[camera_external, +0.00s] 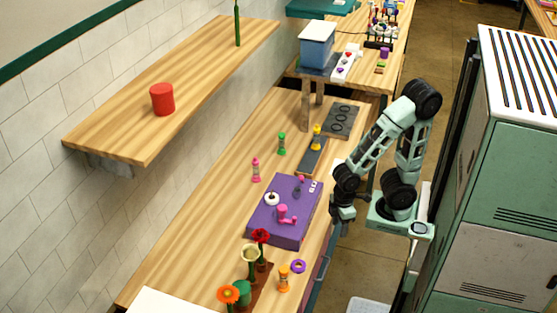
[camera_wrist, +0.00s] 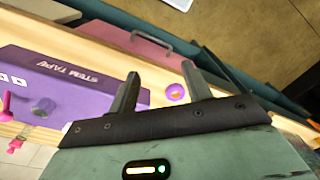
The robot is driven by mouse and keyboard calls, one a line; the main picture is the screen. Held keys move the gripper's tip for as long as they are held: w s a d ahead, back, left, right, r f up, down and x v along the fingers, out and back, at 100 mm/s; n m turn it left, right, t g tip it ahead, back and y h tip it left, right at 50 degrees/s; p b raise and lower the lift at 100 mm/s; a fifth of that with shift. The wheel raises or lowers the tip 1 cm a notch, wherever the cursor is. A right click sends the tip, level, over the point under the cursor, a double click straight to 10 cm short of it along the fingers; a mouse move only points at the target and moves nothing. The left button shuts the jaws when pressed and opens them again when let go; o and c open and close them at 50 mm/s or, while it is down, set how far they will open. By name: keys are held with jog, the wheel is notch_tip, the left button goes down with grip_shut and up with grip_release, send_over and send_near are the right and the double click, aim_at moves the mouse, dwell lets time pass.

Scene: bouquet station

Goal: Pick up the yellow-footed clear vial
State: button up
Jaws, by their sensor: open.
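The yellow-footed clear vial (camera_external: 317,137) stands upright toward the far part of the workbench in the external view, at a dark strip (camera_external: 313,157). It does not show in the wrist view. My gripper (camera_external: 341,212) is at the bench's right edge, beside the purple box and well nearer the camera than the vial. In the wrist view my gripper (camera_wrist: 161,88) has its two fingers apart with nothing held between them.
Similar green (camera_external: 282,144), pink (camera_external: 256,170) and orange (camera_external: 284,278) vials stand on the bench. A purple stem tape box (camera_external: 262,222) lies between, with flowers (camera_external: 249,254) nearer. A shelf (camera_external: 190,75) with a red cup (camera_external: 162,99) overhangs at left. Lockers (camera_external: 505,180) stand right.

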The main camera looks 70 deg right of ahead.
jog(key=shift+o, duration=0.6)
